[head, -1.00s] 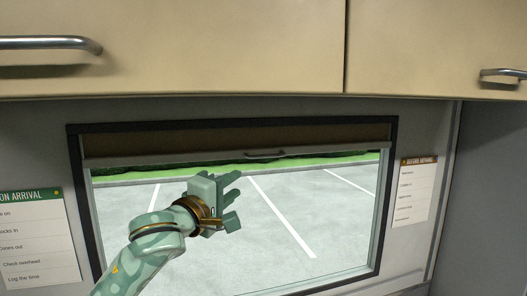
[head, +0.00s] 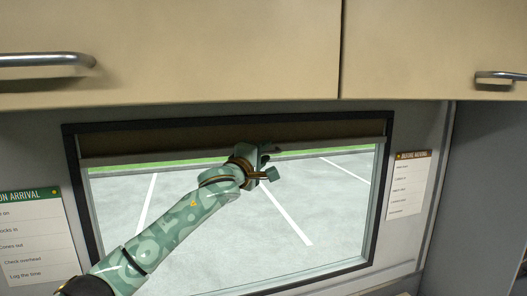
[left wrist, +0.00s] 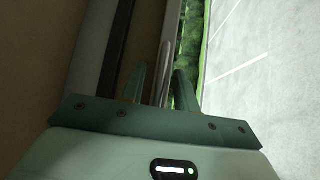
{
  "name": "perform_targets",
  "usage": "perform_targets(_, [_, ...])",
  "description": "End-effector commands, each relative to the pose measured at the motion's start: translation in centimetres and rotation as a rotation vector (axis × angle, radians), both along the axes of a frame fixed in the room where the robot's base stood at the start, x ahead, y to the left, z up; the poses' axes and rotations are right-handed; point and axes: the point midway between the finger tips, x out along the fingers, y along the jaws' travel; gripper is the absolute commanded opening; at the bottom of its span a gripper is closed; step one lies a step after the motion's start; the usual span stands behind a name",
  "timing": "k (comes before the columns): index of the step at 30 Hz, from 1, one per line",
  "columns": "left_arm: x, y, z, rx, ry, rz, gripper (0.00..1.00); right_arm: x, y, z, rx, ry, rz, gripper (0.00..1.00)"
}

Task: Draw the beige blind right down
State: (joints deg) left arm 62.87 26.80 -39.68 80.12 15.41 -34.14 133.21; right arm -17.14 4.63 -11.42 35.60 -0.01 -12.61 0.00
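The beige blind (head: 150,140), brown in the shade, covers only the top strip of the window. Its pale bottom rail (head: 125,160) runs across the glass. My left gripper (head: 268,162) is at the middle of this rail and hides most of the small dark pull handle there. In the left wrist view, the two green fingers of my left gripper (left wrist: 160,88) stand apart, with a pale bar (left wrist: 168,50) of the blind's lower edge between them. I cannot tell whether the fingers touch it. My right gripper is in neither view.
A dark frame (head: 72,170) surrounds the window. Beige cabinets (head: 180,55) with metal handles (head: 45,60) hang just above. Notices hang left (head: 35,240) and right (head: 407,185) of the window. The space before the lower glass is clear apart from my left arm.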

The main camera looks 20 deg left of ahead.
Motion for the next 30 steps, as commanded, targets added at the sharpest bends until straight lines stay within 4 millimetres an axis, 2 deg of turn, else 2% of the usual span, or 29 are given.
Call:
perform_targets(8, [0.2, -0.1, 0.0, 0.0, -0.001, 0.0, 0.31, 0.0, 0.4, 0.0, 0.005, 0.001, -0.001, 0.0])
perform_targets(9, [0.2, -0.1, 0.0, 0.0, -0.001, 0.0, 0.28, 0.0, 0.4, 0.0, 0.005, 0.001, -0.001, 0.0])
perform_targets(12, [0.2, 0.0, 0.0, 0.0, 0.0, 0.0, 0.0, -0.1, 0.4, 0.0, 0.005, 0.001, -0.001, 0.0])
perform_targets(20, [0.2, -0.1, -0.2, 0.0, 0.0, 0.0, 0.0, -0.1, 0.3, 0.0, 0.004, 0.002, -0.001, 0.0])
perform_targets(23, [0.2, -0.1, -1.0, -0.002, 0.002, 0.0, 0.0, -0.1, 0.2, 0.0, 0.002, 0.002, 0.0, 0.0])
perform_targets(26, [0.2, -0.1, -2.7, -0.004, 0.006, -0.001, 0.0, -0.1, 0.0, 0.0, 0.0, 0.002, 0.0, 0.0])
perform_targets(30, [0.2, -0.1, -6.2, -0.007, 0.009, 0.0, 0.0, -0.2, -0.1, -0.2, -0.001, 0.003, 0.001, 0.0])
